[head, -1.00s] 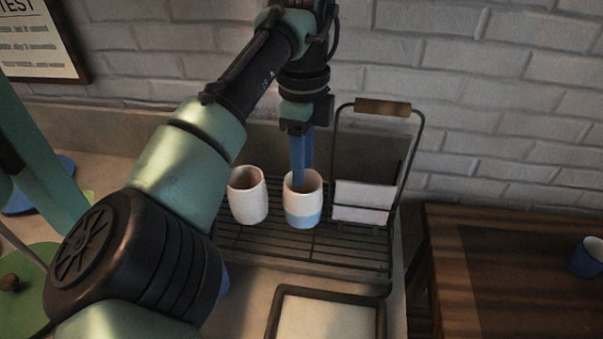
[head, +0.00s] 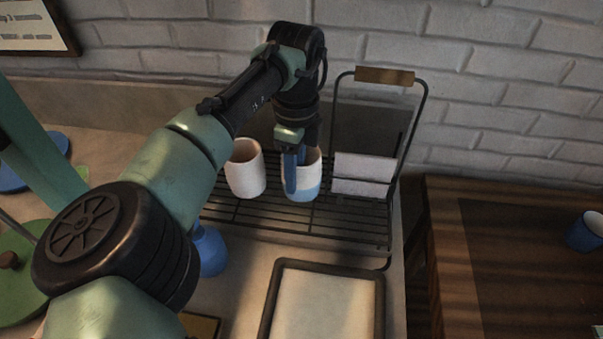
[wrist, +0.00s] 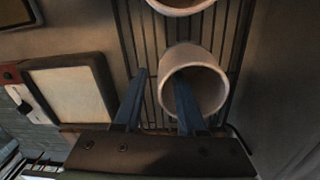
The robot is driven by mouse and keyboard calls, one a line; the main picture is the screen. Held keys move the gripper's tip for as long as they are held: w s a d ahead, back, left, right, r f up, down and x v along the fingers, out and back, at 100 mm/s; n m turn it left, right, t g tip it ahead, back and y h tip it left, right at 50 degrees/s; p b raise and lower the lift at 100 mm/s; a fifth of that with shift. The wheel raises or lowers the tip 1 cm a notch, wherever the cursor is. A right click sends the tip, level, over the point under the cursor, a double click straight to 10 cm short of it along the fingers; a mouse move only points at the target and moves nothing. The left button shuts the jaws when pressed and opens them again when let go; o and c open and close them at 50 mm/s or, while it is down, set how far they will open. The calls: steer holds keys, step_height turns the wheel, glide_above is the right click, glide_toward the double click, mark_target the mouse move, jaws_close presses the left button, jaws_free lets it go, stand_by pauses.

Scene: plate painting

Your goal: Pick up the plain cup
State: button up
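The plain white cup (head: 245,176) stands upright on the black wire rack (head: 260,229), left of a second cup (head: 303,187), white with a light blue lower band. My gripper (head: 294,168) is open at the banded cup, not the plain one. One blue finger is outside its near wall and the other reaches inside its mouth. In the wrist view, my fingers (wrist: 158,103) straddle the rim of the banded cup (wrist: 205,80). The plain cup (wrist: 180,6) shows only partly at the top edge. I cannot tell whether either finger touches the wall.
The rack's tall handle (head: 384,75) and white cards (head: 362,174) stand just right of the cups. A framed tray (head: 325,305) and a blue vessel (head: 210,252) are in front. A brick wall is behind. A blue mug (head: 587,232) sits on the wooden table (head: 500,265).

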step_height(320, 180, down, 2)
steer(key=shift+f, duration=0.1)
jaws_close()
stand_by(1.5)
